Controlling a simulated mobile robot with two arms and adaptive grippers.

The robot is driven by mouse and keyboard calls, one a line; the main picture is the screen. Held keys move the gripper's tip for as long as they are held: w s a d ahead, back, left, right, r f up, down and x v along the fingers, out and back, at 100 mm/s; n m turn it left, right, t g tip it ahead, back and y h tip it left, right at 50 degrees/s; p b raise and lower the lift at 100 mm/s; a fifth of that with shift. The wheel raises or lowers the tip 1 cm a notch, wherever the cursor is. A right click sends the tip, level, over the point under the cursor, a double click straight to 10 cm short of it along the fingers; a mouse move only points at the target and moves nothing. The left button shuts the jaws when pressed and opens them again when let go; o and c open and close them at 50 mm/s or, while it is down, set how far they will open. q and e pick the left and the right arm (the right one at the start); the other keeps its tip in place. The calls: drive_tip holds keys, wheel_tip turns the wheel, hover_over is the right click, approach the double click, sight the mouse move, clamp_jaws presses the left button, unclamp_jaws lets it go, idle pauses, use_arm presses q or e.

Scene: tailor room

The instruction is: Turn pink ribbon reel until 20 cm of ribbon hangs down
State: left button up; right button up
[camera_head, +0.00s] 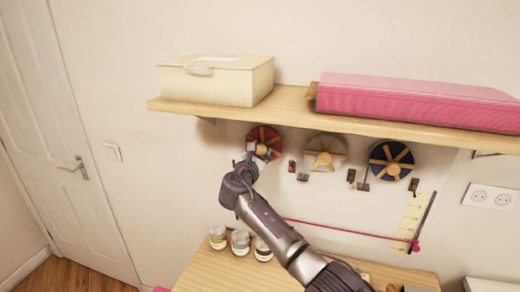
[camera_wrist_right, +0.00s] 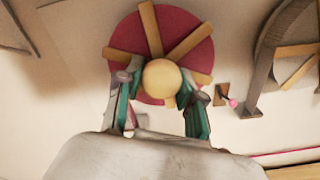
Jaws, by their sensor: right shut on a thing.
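The pink-red ribbon reel (camera_head: 262,133) with wooden spokes is mounted on the wall under the shelf, leftmost of three reels. It also shows in the right wrist view (camera_wrist_right: 190,28), with a round pale knob (camera_wrist_right: 161,78) at its centre. My right gripper (camera_wrist_right: 158,88) is at the reel, with its two fingers closed on either side of the knob. It hides the reel's lower part in the head view. A small pink end (camera_wrist_right: 232,103) shows at a brown wall holder right of the reel. I cannot make out a hanging ribbon length. My left gripper is out of view.
A white reel (camera_head: 325,152) and a navy reel (camera_head: 391,160) hang to the right. The wooden shelf (camera_head: 290,107) above bears a cream box (camera_head: 215,82) and a pink case (camera_head: 420,103). A yellow measuring strip (camera_head: 411,216) and a pink cord (camera_head: 345,229) are lower. Jars (camera_head: 240,241) stand on a table.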

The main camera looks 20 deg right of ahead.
drive_tip(key=n, duration=0.3)
drive_tip(key=shift+d+n, duration=0.1)
drive_tip(key=shift+n, duration=0.2)
drive_tip(key=shift+s+n, duration=0.1)
drive_tip(key=shift+n, duration=1.8)
drive_tip(key=o, duration=1.1)
drive_tip(key=shift+o, duration=0.2)
drive_tip(key=v, duration=1.2)
drive_tip(key=shift+f, duration=0.1)
